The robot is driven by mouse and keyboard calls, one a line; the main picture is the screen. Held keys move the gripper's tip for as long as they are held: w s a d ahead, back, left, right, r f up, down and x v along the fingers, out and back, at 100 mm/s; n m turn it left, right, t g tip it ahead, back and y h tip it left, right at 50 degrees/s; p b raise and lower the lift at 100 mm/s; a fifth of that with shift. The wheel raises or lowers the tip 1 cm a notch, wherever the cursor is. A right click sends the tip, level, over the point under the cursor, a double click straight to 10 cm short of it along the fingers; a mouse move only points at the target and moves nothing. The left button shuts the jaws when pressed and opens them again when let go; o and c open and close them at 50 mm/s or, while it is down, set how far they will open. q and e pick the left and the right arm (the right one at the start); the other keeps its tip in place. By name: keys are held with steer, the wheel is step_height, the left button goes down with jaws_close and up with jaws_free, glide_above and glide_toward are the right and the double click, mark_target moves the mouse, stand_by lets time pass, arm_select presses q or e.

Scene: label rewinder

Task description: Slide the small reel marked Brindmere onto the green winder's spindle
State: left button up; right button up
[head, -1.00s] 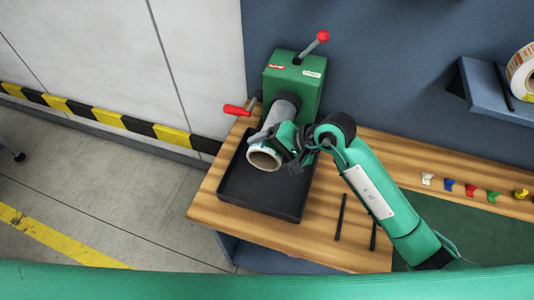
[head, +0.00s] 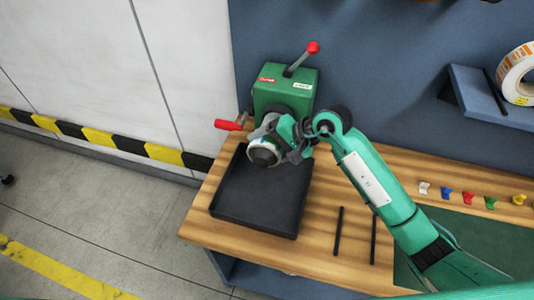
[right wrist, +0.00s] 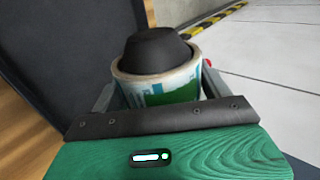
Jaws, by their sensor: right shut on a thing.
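The green winder (head: 284,92) stands at the back of the wooden bench, with a red-knobbed lever on top. The small reel (head: 257,157) is around the winder's spindle (head: 265,151), whose dark tapered nose sticks out through the reel's core. In the right wrist view the black nose (right wrist: 155,50) fills most of the core of the reel (right wrist: 168,90), which has a white, green and blue wrap. No name on it can be read. My right gripper (head: 278,142) is shut on the reel, with a finger on either side. My left gripper is not in view.
A black tray (head: 255,219) lies below the spindle. A red-handled crank (head: 229,125) sticks out left of the winder. Two dark rods (head: 338,231) and several coloured clips (head: 469,197) lie to the right. Another label roll (head: 517,72) rests on a wall shelf.

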steer(key=shift+w+d+f+b, duration=0.1)
steer(key=shift+w+d+b, duration=0.25)
steer(key=shift+w+b, duration=0.6)
steer(key=shift+w+d+r+b, duration=0.1)
steer(key=shift+w+d+b, duration=0.25)
steer(key=shift+w+b, duration=0.55)
steer(key=shift+w+d+f+b, duration=0.1)
steer(key=shift+w+d+b, duration=0.35)
steer(key=shift+w, duration=0.8)
steer(key=shift+w+b, duration=0.4)
steer(key=shift+w, duration=0.1)
steer(key=o, duration=1)
steer(key=shift+c, duration=0.2)
steer(key=shift+d+r, duration=0.15)
steer(key=shift+r, duration=0.05)
steer(key=b+v, duration=0.1)
steer(key=v, duration=0.5)
steer(key=shift+d+r, duration=0.25)
steer(key=shift+r, duration=0.05)
